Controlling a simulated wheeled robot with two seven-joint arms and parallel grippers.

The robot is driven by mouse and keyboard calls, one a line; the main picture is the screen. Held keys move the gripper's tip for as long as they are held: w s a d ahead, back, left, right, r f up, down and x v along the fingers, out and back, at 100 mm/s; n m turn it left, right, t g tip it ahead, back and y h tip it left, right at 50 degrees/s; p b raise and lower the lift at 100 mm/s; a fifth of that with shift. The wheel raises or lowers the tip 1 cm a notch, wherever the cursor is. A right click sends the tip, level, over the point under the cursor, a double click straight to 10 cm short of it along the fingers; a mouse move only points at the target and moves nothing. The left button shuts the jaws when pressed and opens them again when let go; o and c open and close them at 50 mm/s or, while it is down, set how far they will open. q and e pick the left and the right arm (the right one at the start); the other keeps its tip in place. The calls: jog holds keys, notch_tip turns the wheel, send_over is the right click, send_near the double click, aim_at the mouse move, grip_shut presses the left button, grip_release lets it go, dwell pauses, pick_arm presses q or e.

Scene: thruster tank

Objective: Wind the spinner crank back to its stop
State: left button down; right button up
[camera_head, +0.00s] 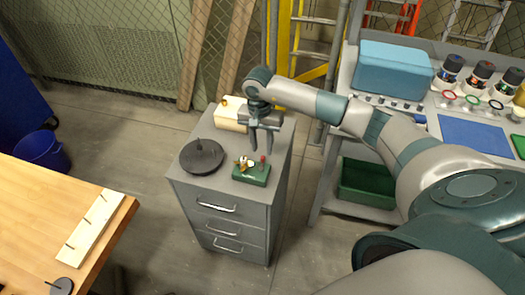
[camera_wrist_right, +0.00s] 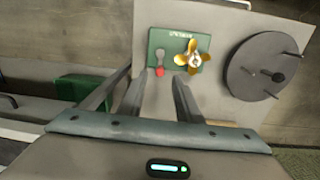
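The spinner is a small green box (camera_head: 250,175) on top of the grey drawer cabinet, with a brass propeller (camera_head: 244,163) and a red-knobbed crank (camera_head: 263,160). In the right wrist view the green box (camera_wrist_right: 172,42) shows the propeller (camera_wrist_right: 193,57) at its right and the red crank knob (camera_wrist_right: 160,71) near its lower left edge. My right gripper (camera_head: 262,152) points down over the back of the box, close to the crank. Its fingers are apart; in the right wrist view the knob appears between the fingertips (camera_wrist_right: 160,78). I cannot tell whether they touch it. My left gripper is out of view.
A dark round disc with pegs (camera_head: 202,157) lies left of the spinner on the cabinet (camera_head: 225,190). A pale block (camera_head: 231,117) sits at the cabinet's back. A wooden table (camera_head: 50,205) is at the left; a shelf with a blue bin (camera_head: 392,72) is at the right.

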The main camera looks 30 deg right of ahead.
aim_at(263, 157)
jog(key=shift+s+f+p, duration=0.1)
jog(key=shift+f+p, duration=0.4)
jog(key=shift+f, duration=1.8)
jog(key=shift+c, duration=0.5)
grip_shut()
